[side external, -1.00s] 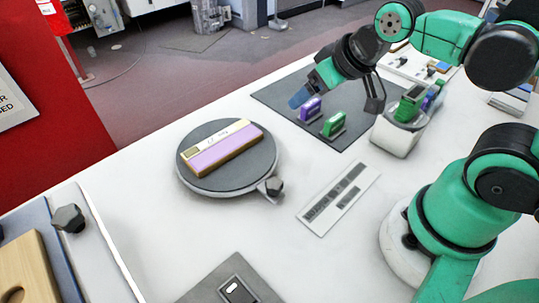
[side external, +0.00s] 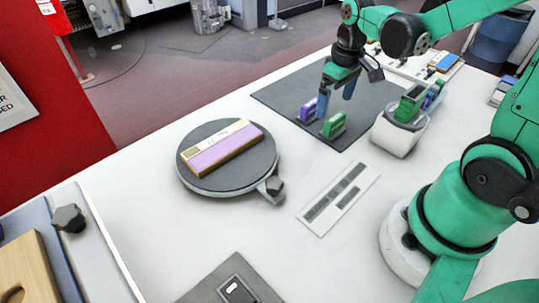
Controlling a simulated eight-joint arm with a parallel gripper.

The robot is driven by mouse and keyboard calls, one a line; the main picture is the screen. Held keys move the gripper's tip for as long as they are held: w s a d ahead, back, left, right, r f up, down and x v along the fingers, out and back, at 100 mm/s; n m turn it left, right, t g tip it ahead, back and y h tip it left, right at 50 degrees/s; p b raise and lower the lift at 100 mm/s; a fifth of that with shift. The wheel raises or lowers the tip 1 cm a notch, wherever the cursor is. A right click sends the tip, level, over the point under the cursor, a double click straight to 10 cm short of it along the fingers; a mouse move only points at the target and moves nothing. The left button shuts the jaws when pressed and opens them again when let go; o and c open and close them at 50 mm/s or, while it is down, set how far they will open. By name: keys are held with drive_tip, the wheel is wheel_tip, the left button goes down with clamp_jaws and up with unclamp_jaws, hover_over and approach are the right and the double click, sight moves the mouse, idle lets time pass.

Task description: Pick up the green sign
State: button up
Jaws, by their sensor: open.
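The green sign (side external: 334,125) stands upright on the dark grey mat (side external: 285,92), near its front edge. A purple sign (side external: 307,110) stands just left of it and behind. My gripper (side external: 337,99) is open with its blue fingers pointing down. It is just above and behind the green sign in the picture, with nothing between the fingers. The near finger's tip appears close to the signs; I cannot tell whether it touches either one.
A white holder (side external: 396,138) with green and purple pieces stands right of the mat. A round grey turntable (side external: 228,185) carries a lilac-and-cream block (side external: 222,148). A white slotted plate (side external: 340,198) lies in front. White table around the turntable is clear.

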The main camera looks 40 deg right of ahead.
sight(335, 117)
drive_tip(key=shift+s+d+f+g, duration=0.1)
drive_tip(key=shift+d+f+g, duration=0.2)
drive_tip(key=shift+d+f, duration=0.25)
drive_tip(key=shift+f, duration=2.8)
drive_tip(key=c, duration=1.2)
